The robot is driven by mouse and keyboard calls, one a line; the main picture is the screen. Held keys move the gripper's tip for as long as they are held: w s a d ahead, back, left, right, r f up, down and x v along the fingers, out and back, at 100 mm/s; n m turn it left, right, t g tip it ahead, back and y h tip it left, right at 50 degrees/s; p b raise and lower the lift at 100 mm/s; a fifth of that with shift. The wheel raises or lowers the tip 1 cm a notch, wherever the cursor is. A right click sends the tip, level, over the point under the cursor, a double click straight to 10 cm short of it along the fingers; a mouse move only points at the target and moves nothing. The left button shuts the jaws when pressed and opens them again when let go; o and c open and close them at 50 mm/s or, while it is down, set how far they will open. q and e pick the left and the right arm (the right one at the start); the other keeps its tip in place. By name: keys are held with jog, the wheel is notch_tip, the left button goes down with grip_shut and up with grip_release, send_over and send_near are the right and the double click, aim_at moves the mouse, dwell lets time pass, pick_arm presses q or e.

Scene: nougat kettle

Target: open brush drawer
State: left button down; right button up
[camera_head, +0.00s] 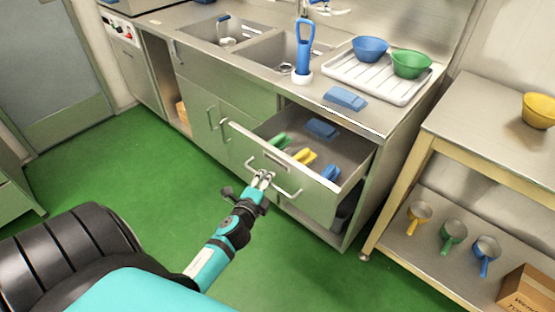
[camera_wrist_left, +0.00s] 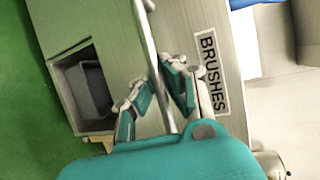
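The brush drawer (camera_head: 318,197) stands pulled out from the steel counter under the sink. Inside it lie a green brush (camera_head: 281,141), a yellow brush (camera_head: 304,156), a blue brush (camera_head: 330,173) and a blue block-shaped item (camera_head: 321,128). Its front carries a BRUSHES label (camera_wrist_left: 209,72) and a bar handle (camera_wrist_left: 152,50). My left gripper (camera_head: 263,178) is at the handle; in the wrist view its two fingers (camera_wrist_left: 157,88) stand on either side of the bar, close around it. Whether both pads press on it is hard to tell. My right gripper is not in view.
A steel side table (camera_head: 490,120) with scoops and a cardboard box (camera_head: 528,291) stands right. Green floor (camera_head: 130,165) is clear left of the drawer.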

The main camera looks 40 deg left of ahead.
pick_arm(q)
jog(key=s, duration=0.5)
jog(key=shift+s+a+f, duration=0.15)
jog(key=shift+f, duration=0.05)
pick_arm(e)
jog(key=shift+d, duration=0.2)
pick_arm(q)
jog(key=c, duration=1.6)
grip_release()
jog(key=shift+c, duration=0.2)
jog(key=v, duration=1.2)
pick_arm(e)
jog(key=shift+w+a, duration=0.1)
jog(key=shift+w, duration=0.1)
